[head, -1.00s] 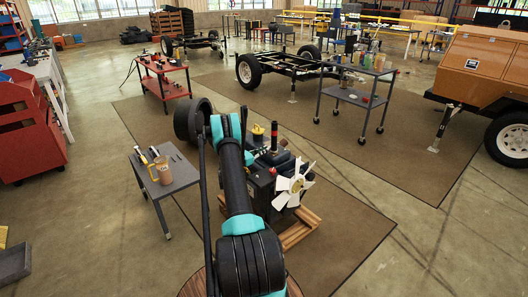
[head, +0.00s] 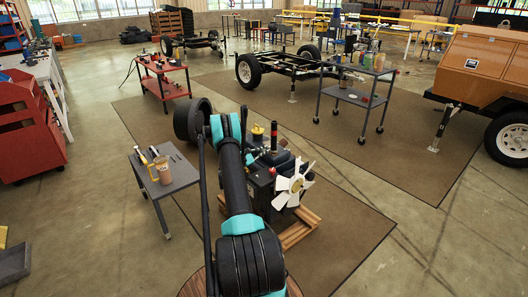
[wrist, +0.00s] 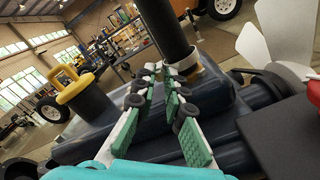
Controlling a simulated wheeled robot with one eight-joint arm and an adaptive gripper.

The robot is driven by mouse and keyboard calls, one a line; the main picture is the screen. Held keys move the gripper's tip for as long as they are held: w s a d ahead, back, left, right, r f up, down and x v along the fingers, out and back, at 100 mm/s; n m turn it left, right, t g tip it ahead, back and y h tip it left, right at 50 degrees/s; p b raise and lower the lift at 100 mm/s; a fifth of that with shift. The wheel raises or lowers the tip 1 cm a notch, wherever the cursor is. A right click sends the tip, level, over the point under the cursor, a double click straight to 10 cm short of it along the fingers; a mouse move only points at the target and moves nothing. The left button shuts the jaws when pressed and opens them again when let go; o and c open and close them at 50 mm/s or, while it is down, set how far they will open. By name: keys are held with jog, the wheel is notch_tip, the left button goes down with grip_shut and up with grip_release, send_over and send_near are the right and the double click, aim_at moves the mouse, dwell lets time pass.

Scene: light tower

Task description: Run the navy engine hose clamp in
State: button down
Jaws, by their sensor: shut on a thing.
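The navy engine (head: 262,188) sits on a wooden pallet in the head view, and its dark blue top (wrist: 205,108) fills the middle of the wrist view. A black upright hose (wrist: 168,28) rises from it, with a pale hose clamp band (wrist: 184,63) around its lower end. My gripper (wrist: 160,72) reaches in over the engine top. Its green-padded fingers converge beside the band, shut on the clamp. The small part between the fingertips is too small to make out. In the head view my arm hides the gripper.
A white fan (head: 292,186) is on the engine's front, close to the right of the hose. A yellow-handled cap (wrist: 73,85) stands left of my fingers. A grey side table (head: 178,176) with a mug and tools stands left of the engine.

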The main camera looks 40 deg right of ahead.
jog(key=shift+a+m, duration=0.1)
jog(key=shift+m, duration=0.2)
jog(key=c, duration=1.9)
grip_release()
jog(key=shift+o, duration=0.2)
jog(key=s+a, duration=0.1)
jog(key=a, duration=1.1)
